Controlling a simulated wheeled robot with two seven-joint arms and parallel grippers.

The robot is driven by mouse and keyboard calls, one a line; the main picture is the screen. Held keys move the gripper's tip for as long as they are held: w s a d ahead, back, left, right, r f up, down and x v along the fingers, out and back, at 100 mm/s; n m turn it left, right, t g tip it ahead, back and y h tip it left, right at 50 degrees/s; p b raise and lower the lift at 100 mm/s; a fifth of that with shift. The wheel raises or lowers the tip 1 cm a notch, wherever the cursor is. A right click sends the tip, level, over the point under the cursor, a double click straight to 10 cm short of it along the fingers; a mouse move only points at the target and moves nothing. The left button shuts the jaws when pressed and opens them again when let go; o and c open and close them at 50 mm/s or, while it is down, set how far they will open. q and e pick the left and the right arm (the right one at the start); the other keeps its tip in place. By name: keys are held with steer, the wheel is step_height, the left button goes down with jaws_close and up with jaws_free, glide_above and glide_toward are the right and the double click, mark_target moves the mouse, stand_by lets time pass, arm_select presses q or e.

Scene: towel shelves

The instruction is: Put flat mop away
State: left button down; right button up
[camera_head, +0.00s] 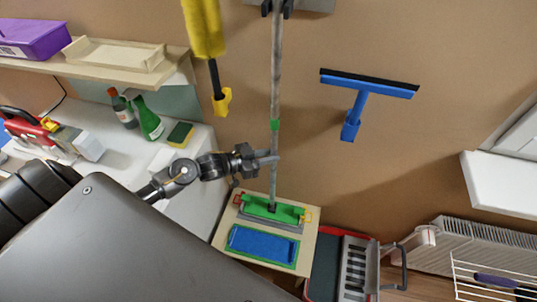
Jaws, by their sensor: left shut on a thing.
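The flat mop has a long grey pole (276,80) with a green band and a green head (270,209) with a grey edge at the bottom. It hangs upright along the brown wall. The pole's top passes between the black prongs of a wall holder (277,7) at the top edge; whether they grip it cannot be told. My left gripper (266,158) reaches in from the left and is shut on the pole, below the green band. The head is over a small wooden stand (232,218). My right gripper is not in view.
A blue pad (263,245) lies on the stand. A yellow duster (204,30) and a blue squeegee (368,88) hang either side of the pole. Green bottles (148,119) and a sponge (180,134) stand on the left counter. A red-grey bucket (352,265) is lower right.

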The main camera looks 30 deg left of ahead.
arm_select(q)
steer(key=shift+f+b, duration=0.35)
steer(key=shift+f, duration=0.6)
stand_by(0.9)
steer(key=c, duration=1.2)
jaws_free()
steer(key=shift+c, duration=0.2)
steer(key=shift+o, duration=0.3)
steer(key=shift+s+f, duration=0.1)
steer(key=shift+f, duration=0.1)
steer(key=b+v, duration=0.2)
steer(key=v, duration=0.8)
steer(key=shift+s+a+r, duration=0.2)
steer(key=shift+s, duration=0.1)
steer(key=shift+d+f, duration=0.1)
